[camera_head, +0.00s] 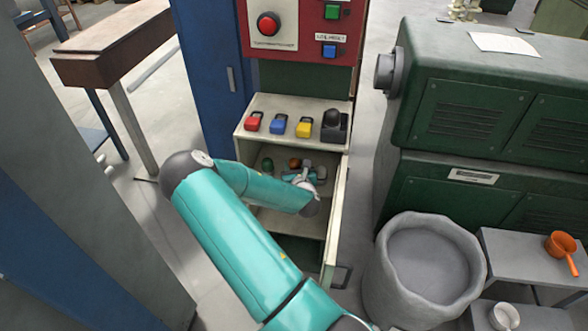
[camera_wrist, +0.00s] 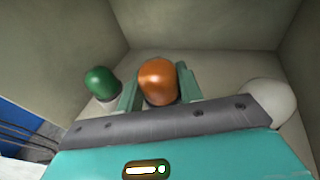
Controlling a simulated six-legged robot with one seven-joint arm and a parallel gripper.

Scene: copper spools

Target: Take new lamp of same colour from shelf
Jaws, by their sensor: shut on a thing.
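An orange lamp (camera_wrist: 158,80) stands between the two green-grey fingers of my gripper (camera_wrist: 160,88), which is shut on it. In the head view the orange lamp (camera_head: 295,163) and my gripper (camera_head: 300,177) are inside the open pale compartment under the small shelf. A green lamp (camera_wrist: 100,82) with a pale base is left of my fingers; it also shows in the head view (camera_head: 267,164). A white lamp (camera_wrist: 268,100) is to the right, partly hidden by my gripper body.
Red (camera_head: 253,122), blue (camera_head: 278,123) and yellow (camera_head: 304,127) padlocks and a black item (camera_head: 334,125) sit on the shelf above. The compartment walls (camera_wrist: 210,25) are close around my gripper. A red control panel (camera_head: 300,30) is above. A grey bin (camera_head: 384,285) stands at right.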

